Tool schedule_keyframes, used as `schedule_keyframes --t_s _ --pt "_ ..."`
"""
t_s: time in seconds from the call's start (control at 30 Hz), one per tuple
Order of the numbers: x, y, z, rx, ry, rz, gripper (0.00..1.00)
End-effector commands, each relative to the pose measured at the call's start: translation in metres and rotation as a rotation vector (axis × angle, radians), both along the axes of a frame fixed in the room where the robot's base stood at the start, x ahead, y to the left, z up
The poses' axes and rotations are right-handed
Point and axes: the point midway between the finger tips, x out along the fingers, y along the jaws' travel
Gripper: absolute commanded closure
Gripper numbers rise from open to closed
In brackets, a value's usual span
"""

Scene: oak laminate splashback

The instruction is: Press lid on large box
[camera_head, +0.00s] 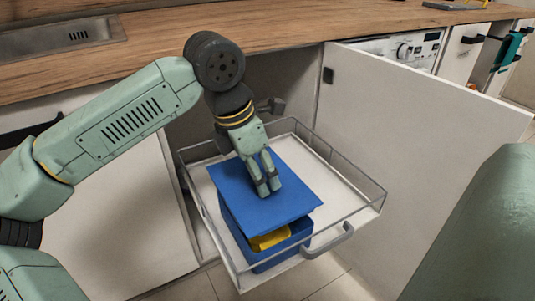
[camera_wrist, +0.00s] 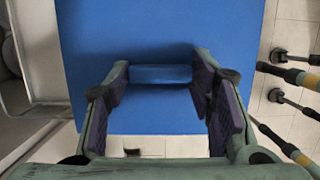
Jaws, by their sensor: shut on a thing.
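The blue lid (camera_head: 288,207) sits over the large blue box (camera_head: 285,257) in the pulled-out drawer. Its near edge stands off the box rim, leaving a gap, and the lid looks skewed to the box. A yellow thing (camera_head: 270,240) shows inside through the gap. My gripper (camera_head: 268,188) points down at the lid's top. In the wrist view its fingers (camera_wrist: 160,95) are on both sides of the lid's blue raised handle (camera_wrist: 160,74), shut on it. The lid (camera_wrist: 150,30) hides the box there. The far box rim is hidden.
The drawer (camera_head: 345,205) has a wire rail around it and a grey front handle (camera_head: 328,242). An open white cabinet door (camera_head: 420,110) stands to the right. The wooden worktop (camera_head: 290,25) with a sink (camera_head: 60,38) runs behind. Free drawer floor lies right of the box.

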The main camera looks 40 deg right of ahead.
Motion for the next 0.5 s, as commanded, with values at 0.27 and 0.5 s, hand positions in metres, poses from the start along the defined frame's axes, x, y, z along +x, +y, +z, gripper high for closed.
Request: schedule_keyframes --t_s 0.27,0.5 --pt "-0.001 0.0 -0.002 0.0 0.0 0.001 0.74" --pt "-0.001 0.0 -0.016 0.0 0.001 0.001 0.74"
